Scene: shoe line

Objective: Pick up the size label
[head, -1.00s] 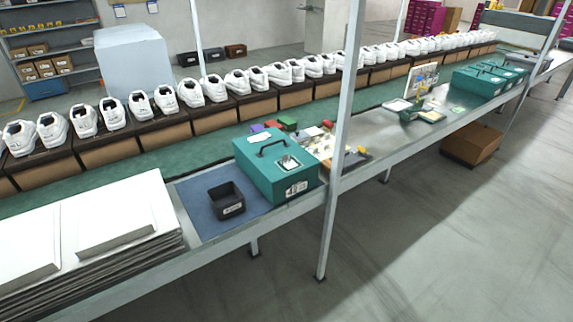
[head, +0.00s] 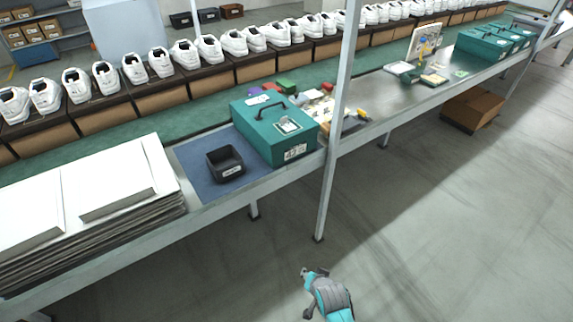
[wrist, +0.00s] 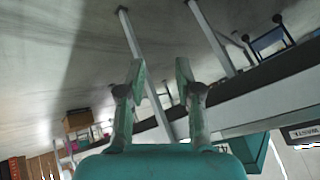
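A white label with a large dark number, seemingly 43 (head: 295,152), is on the front of the teal box (head: 262,142). Another white card (head: 288,125) with a dark mark lies on the box's lid near the black handle, and a pale slip (head: 259,100) lies farther back on the lid. I cannot tell which one is the size label. My gripper (head: 315,271) is in front of the bench, over the floor and apart from the box. In the wrist view my gripper (wrist: 160,68) has its fingers apart with nothing between them. Part of the teal box also shows there (wrist: 254,152).
A small black bin (head: 225,164) stands left of the box on a blue mat (head: 197,158); its label reads WASTE in the wrist view (wrist: 305,133). White board stacks (head: 100,205) lie at left. A metal post (head: 338,130) rises right of the box. Floor in front is clear.

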